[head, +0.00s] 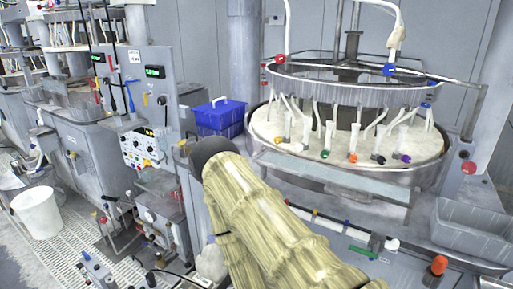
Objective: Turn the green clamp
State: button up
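A small green knob (325,154) sits at the front edge of the round white platen (262,128), at the foot of a white tube. I take it as the green clamp; its turn position is too small to read. A flat green piece (363,252) also lies on the front panel below, near a white pipe. My arm, in a beige ribbed cover with a dark rounded end, rises through the lower middle, left of and below the platen. My gripper's fingers do not show.
A ring frame (340,93) hangs above the platen. A blue crate (219,117) stands left, a grey bin (470,228) right.

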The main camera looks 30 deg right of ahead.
aim_at(325, 154)
jog(key=u, duration=1.2)
jog(key=k, duration=0.65)
jog(key=z, duration=1.95)
